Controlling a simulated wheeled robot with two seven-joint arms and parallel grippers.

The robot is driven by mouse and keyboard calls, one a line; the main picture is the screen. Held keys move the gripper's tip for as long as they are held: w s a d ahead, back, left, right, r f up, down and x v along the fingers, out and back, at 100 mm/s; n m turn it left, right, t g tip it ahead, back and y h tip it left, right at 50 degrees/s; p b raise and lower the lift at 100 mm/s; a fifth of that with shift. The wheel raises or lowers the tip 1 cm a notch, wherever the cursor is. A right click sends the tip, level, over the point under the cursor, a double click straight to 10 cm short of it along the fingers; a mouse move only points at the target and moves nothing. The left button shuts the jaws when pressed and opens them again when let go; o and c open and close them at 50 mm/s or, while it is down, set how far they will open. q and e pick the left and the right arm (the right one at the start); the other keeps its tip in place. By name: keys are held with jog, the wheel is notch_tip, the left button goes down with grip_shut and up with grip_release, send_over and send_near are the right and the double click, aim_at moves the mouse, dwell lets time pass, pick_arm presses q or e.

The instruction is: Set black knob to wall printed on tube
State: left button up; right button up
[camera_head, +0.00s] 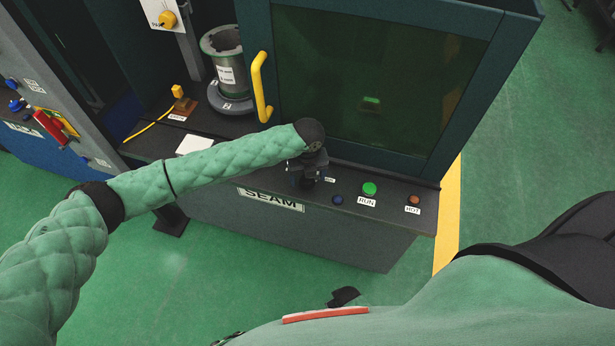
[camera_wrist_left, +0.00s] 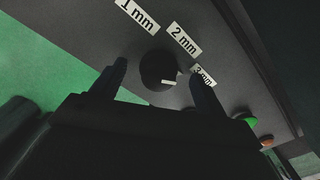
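The black knob (camera_wrist_left: 158,70) sits on the dark panel in the left wrist view, with a small white mark on its lower right side. Printed labels 1 mm (camera_wrist_left: 137,15), 2 mm (camera_wrist_left: 184,40) and 3 mm (camera_wrist_left: 203,76) lie around it. My left gripper (camera_wrist_left: 160,73) is open, its fingers on either side of the knob with gaps showing. In the head view the left gripper (camera_head: 308,178) hides the knob. The grey flanged tube (camera_head: 235,72) stands upright behind, with a white label (camera_head: 226,76) too small to read. My right gripper is out of view.
A green RUN button (camera_head: 369,189), an orange HOT button (camera_head: 414,199) and a blue button (camera_head: 337,200) line the panel right of the gripper. A dark-windowed door with a yellow handle (camera_head: 260,86) stands behind. A yellow knob device (camera_head: 178,91) is at left.

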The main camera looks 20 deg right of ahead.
pick_arm(q)
jog(key=shift+r, duration=0.1)
jog(key=shift+r+p, duration=2.05)
jog(key=shift+r, duration=0.85)
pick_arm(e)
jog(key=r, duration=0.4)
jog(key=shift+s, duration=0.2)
